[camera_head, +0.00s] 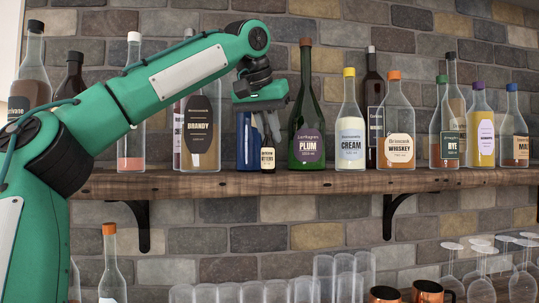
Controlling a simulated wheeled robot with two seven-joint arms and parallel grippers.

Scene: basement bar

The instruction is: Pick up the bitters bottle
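The bitters bottle (268,159) is a small dark bottle with a cream label, upright on the wooden shelf (330,182), between a blue bottle and the green plum bottle. My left gripper (268,137) points down from above, with its grey fingers at the bottle's top. The fingers hide the bottle's neck and cap. I cannot tell whether they touch it or have closed on it. The bottle's base appears to be on the shelf. My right gripper is out of view.
The blue bottle (246,150) stands close on the left and the plum bottle (306,125) close on the right. The brandy bottle (200,135) and cream bottle (350,130) stand farther out. Glasses (323,275) and copper mugs (427,291) are below the shelf.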

